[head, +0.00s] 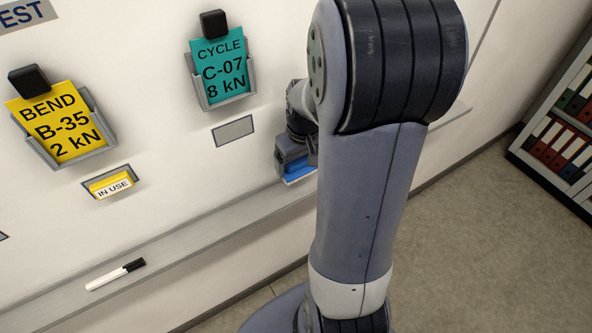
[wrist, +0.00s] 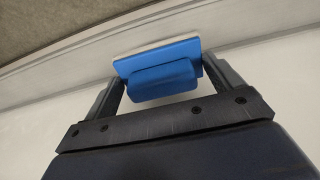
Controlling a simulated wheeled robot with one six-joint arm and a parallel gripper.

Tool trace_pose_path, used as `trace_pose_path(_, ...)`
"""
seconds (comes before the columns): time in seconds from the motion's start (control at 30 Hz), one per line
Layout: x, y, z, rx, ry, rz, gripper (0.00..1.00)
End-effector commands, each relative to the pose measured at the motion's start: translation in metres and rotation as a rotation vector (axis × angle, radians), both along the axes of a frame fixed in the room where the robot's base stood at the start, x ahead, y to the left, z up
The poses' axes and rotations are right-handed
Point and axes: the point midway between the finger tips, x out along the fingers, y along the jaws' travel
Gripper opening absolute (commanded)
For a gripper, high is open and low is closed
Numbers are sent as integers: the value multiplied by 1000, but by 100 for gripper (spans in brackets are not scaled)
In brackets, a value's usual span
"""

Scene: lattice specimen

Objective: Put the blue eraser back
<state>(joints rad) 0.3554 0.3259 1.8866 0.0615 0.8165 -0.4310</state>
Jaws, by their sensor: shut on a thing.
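The blue eraser (wrist: 162,84) is between the two fingers of my gripper (wrist: 165,90) in the wrist view. The gripper is shut on it. The eraser has a wide blue plate, a raised blue grip and a pale layer along its far side. In the head view a part of the blue eraser (head: 298,172) shows below my gripper (head: 292,167), close to the ledge along the bottom of the whiteboard. My arm hides much of that area. Whether the eraser touches the ledge (head: 190,243) I cannot tell.
A marker (head: 115,274) with a black cap lies on the ledge at the left. A yellow card (head: 58,122) and a teal card (head: 222,75) sit in holders on the board. A small IN USE tag (head: 111,185) and an empty grey frame (head: 233,130) are below them. A binder shelf (head: 560,140) stands right.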

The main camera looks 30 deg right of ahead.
Motion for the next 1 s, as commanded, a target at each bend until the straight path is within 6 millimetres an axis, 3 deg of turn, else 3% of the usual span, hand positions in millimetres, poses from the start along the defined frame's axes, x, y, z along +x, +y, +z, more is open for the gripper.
trace_pose_path(0.1, 1, 0, -19, 2, 5, -1, 67)
trace_pose_path(0.33, 1, 0, -39, 2, 4, -1, 67)
trace_pose_path(0.5, 1, 0, -65, 3, 5, -1, 67)
trace_pose_path(0.97, 6, 0, -72, 0, 0, 0, 67)
trace_pose_path(1.0, 5, 0, -71, 0, 0, 0, 91)
